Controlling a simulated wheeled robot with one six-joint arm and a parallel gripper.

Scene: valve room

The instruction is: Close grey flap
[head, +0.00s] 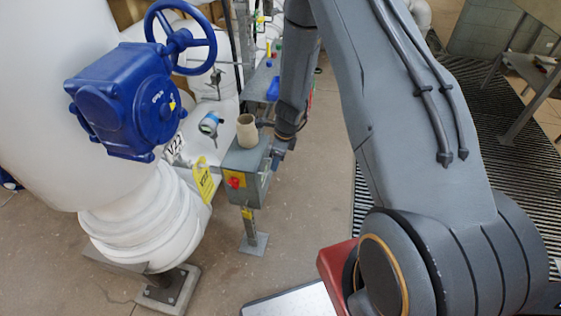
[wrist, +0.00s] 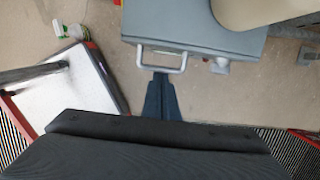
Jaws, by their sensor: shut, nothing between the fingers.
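A grey box (head: 247,163) stands on a post in the middle of the head view. In the wrist view, its grey surface (wrist: 185,22) fills the top, with a U-shaped metal handle (wrist: 163,69) along the near edge and a small grey latch-like part (wrist: 220,66) beside it. I cannot tell which panel is the flap, or how far it stands open. My gripper (wrist: 161,76) is shut and empty, its tips at or just below the handle; contact is unclear. In the head view, my gripper (head: 279,155) is at the box's right side, partly hidden by my arm.
A beige cup (head: 247,131) stands on the box. A red knob (head: 235,182) on a yellow plate is on its front. A blue valve with a handwheel (head: 181,43) and white pipework (head: 150,220) stand left. Floor (head: 308,215) right of the box is clear.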

